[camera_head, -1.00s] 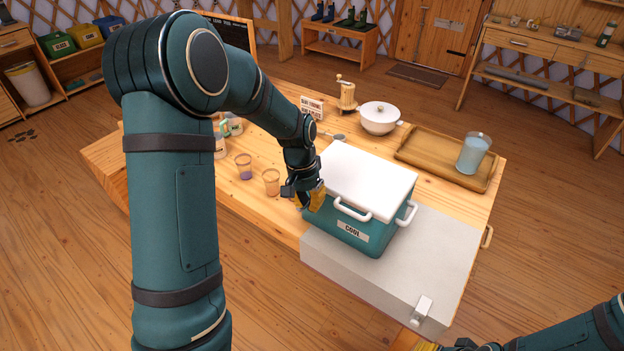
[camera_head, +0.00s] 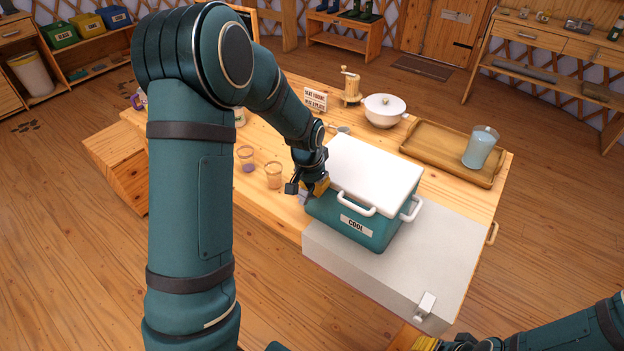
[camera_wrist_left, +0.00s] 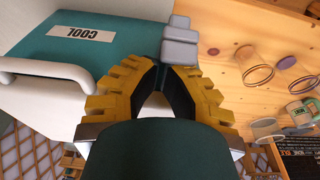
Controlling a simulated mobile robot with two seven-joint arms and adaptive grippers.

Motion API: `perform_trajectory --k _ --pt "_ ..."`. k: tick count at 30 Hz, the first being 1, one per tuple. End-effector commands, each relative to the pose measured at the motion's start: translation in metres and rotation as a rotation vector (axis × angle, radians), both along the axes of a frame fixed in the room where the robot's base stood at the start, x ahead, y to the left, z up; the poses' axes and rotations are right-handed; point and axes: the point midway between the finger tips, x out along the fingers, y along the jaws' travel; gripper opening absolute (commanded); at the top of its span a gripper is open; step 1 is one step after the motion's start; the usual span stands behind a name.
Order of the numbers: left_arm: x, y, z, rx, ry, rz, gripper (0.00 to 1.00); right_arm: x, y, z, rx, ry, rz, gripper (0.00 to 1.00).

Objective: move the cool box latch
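The cool box (camera_head: 350,225) is teal with a white lid (camera_head: 375,172), which is down, and a "COOL" label. It stands on the table's near side. The grey latch (camera_wrist_left: 180,45) is on the box's left end; it shows in the head view as a small grey piece (camera_head: 305,198). My left gripper (camera_wrist_left: 158,66) has yellow fingers with the tips close together, just beside the latch; I cannot tell if they touch it. In the head view the left gripper (camera_head: 314,190) is at the box's left corner. My right gripper (camera_head: 425,344) is mostly cut off at the bottom edge.
White handles (camera_head: 355,204) stick out from the box. A pale block (camera_head: 385,275) with a clasp is under and in front of it. Two glasses (camera_head: 273,175) stand left of the gripper. A white pot (camera_head: 383,112) and a wooden tray (camera_head: 440,150) with a tumbler are behind.

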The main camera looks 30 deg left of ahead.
Motion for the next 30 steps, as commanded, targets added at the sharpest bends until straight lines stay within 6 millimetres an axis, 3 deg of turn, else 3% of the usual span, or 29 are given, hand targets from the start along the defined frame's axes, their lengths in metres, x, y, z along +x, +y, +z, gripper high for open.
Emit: perform_trajectory --k 13,18,30 --pt "0.001 0.000 -0.006 0.000 0.000 0.001 0.00 0.000 0.000 -0.001 0.000 0.001 0.001 0.47" --pt "-0.005 0.001 -0.017 -0.001 0.002 0.001 0.00 -0.002 0.000 -0.008 0.002 0.006 0.004 0.47" --pt "-0.003 0.001 -0.015 -0.001 0.005 0.002 0.00 -0.002 0.000 -0.006 0.001 0.005 0.004 0.47"
